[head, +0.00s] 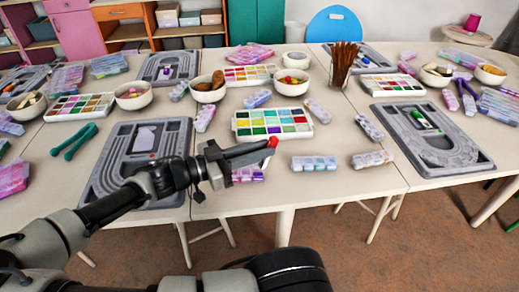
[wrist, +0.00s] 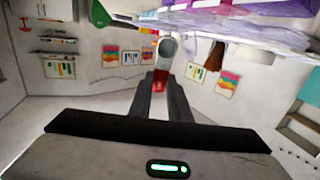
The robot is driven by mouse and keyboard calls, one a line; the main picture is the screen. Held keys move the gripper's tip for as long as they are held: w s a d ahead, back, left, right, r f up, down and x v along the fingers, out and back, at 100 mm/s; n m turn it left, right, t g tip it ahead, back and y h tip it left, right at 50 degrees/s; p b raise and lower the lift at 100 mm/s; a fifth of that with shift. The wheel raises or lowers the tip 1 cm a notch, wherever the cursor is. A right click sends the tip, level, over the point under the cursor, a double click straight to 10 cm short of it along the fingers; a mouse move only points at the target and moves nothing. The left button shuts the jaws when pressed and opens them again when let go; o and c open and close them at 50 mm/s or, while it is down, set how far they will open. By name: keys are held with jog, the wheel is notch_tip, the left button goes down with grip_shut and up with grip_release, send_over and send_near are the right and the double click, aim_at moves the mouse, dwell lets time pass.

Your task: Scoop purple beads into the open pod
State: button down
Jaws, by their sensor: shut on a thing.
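My gripper (head: 268,146) reaches over the front edge of the near table, and its fingers (wrist: 160,92) are shut on a small red object with a grey rounded end (wrist: 163,62). I cannot tell for sure that this is a scoop. I cannot tell which pod is open.
A multicoloured bead palette (head: 285,131) lies just behind my gripper. Grey bead boards (head: 112,172) lie left and right (head: 463,157). Bowls (head: 291,88) and a cup of brown sticks (head: 342,72) stand further back. Bare tabletop (head: 345,190) shows at front right.

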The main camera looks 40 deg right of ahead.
notch_tip(320, 180, up, 5)
jog(key=p, duration=0.4)
dwell(0.4)
dwell(0.4)
